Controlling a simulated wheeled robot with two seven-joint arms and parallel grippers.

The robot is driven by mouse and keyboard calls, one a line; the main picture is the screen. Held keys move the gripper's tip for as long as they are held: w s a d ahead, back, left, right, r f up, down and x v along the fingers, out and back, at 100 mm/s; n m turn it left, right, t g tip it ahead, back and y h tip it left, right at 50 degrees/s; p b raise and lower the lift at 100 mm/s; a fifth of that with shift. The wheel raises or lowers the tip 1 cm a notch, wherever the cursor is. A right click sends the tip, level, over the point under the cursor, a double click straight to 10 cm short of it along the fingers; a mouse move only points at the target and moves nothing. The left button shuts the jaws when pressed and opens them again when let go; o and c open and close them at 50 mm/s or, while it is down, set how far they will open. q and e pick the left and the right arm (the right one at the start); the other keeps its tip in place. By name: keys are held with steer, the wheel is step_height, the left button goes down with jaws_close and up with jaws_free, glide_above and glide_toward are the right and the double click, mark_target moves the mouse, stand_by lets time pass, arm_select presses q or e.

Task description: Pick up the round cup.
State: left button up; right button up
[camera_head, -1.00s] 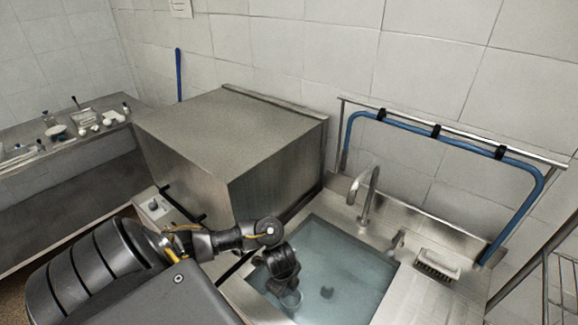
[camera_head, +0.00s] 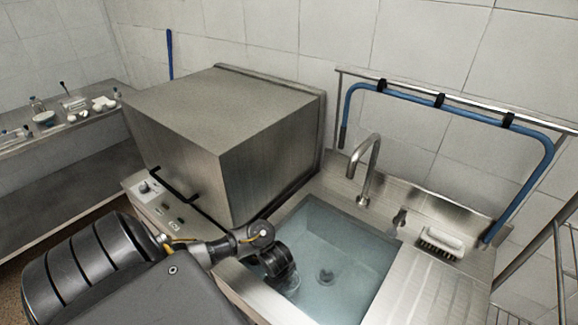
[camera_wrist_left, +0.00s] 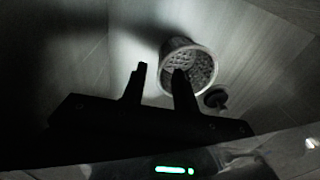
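The round cup (camera_wrist_left: 206,62) is a perforated basket with a pale rim, inside the sink; its open mouth faces the left wrist camera. In the head view the cup (camera_head: 292,286) shows only in part, beside and below my left gripper (camera_head: 284,272), which hides the rest. In the left wrist view my left gripper (camera_wrist_left: 160,75) has its two dark fingers apart with nothing between them. The right-hand finger overlaps the cup's mouth; I cannot tell whether it is inside or only in front. The left-hand finger is outside the rim. My right gripper is not in view.
The sink (camera_head: 392,250) has a drain (camera_head: 326,277) and steep walls close around my gripper. A faucet (camera_head: 370,165) stands behind it, and a brush (camera_head: 441,240) lies right. A large steel box (camera_head: 230,140) stands left. The sink floor right of the cup is clear.

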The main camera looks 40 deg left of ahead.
mark_target(283, 294)
arm_select(q)
steer(key=shift+w+f+b, duration=0.15)
steer(key=shift+f+b, duration=0.45)
steer(key=shift+f, duration=0.65)
steer(key=shift+w+f+b, duration=0.15)
steer(key=shift+f+b, duration=0.4)
steer(key=shift+f, duration=0.7)
jaws_close()
